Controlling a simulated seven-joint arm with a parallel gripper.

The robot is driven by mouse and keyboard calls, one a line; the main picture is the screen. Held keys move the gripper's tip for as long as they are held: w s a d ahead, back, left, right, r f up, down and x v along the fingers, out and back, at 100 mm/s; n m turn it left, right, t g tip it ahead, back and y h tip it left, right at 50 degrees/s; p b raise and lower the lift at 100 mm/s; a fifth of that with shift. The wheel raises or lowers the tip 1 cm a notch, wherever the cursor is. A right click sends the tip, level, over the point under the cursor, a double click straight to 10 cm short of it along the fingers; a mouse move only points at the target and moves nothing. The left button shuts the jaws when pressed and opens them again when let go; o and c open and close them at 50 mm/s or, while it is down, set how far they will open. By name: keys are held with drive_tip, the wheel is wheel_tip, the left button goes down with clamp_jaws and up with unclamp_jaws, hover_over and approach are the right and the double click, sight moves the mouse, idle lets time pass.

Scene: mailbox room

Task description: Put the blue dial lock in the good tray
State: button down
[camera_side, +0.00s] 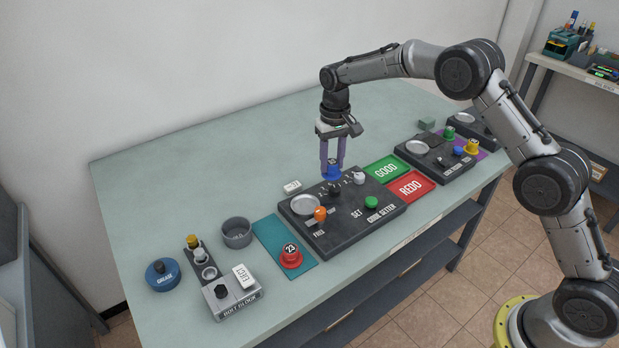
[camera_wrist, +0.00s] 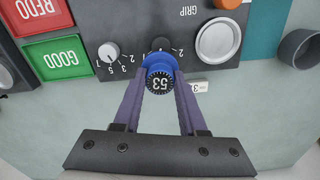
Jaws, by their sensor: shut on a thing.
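The blue dial lock (camera_side: 333,172) is held between the purple fingers of my gripper (camera_side: 332,166), over the back edge of the code setter (camera_side: 385,216). In the wrist view the blue dial lock (camera_wrist: 160,75) shows its dark dial reading 53, and my gripper (camera_wrist: 160,84) is shut on it. A black knob (camera_side: 334,188) is just below it; I cannot tell if they touch. The green good tray (camera_side: 386,170) lies to the right of the code setter, and no object shows in it. It is also in the wrist view (camera_wrist: 58,59), at the left.
The red redo tray (camera_side: 410,187) is in front of the good tray. A red lock marked 23 (camera_side: 291,255) is on a teal mat (camera_side: 266,230). A grey cup (camera_side: 237,232) stands at left. A second dark panel (camera_side: 421,157) is at right. The table's back is clear.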

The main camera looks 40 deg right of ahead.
drive_tip(key=s+d+m, duration=0.2)
drive_tip(key=d+m, duration=0.2)
drive_tip(key=d, duration=1.3)
drive_tip(key=shift+w+f, duration=0.15)
drive_tip(key=shift+f, duration=1.1)
drive_tip(key=shift+w+f, duration=0.1)
drive_tip(key=shift+f, duration=1.1)
drive_tip(key=shift+f, duration=0.55)
drive_tip(key=shift+f, duration=0.35)
drive_tip(key=shift+f, duration=0.25)
drive_tip(key=shift+c, duration=0.7)
unclamp_jaws()
drive_tip(key=shift+r, duration=0.1)
